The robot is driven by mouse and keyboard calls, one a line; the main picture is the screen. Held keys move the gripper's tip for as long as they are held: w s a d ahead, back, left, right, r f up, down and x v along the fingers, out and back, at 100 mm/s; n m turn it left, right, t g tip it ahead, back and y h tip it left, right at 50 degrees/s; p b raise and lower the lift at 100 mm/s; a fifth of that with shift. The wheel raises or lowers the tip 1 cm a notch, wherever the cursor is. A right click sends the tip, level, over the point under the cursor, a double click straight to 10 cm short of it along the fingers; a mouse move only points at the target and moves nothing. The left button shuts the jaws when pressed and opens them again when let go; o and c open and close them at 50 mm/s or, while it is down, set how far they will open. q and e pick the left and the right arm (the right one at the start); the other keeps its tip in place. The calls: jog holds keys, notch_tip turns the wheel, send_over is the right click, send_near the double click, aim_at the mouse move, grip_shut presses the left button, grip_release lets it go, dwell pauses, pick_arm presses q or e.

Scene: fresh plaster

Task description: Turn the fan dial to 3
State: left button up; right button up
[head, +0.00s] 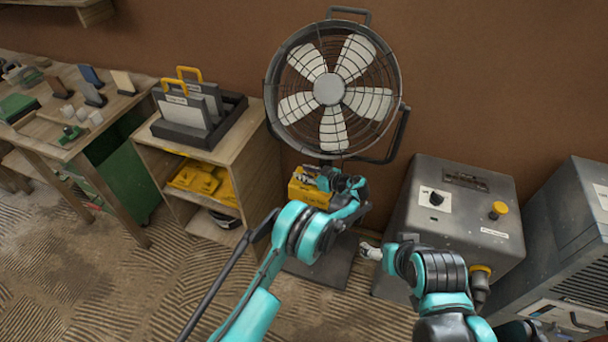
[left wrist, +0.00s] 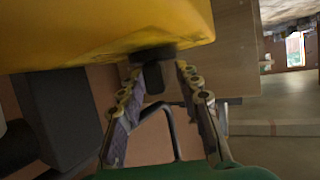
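The fan (head: 329,89) stands against the brown wall, with a yellow box (head: 303,195) below its cage. The yellow box fills the top of the left wrist view (left wrist: 100,35), with a black dial (left wrist: 155,72) on its face. My left gripper (head: 318,176) is at the box in the head view and covers part of it. In the left wrist view its fingers (left wrist: 157,85) are apart, with the dial between their tips; a gap shows beside the dial. The dial's numbers and setting cannot be seen. My right gripper (head: 370,252) is low, right of the fan's base, too small to read.
A grey machine (head: 455,215) with a black knob and a yellow button stands to the right. A wooden shelf (head: 255,165) with yellow items stands to the left, beside a workbench (head: 50,125). The floor in front is clear.

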pick_arm(q)
grip_shut()
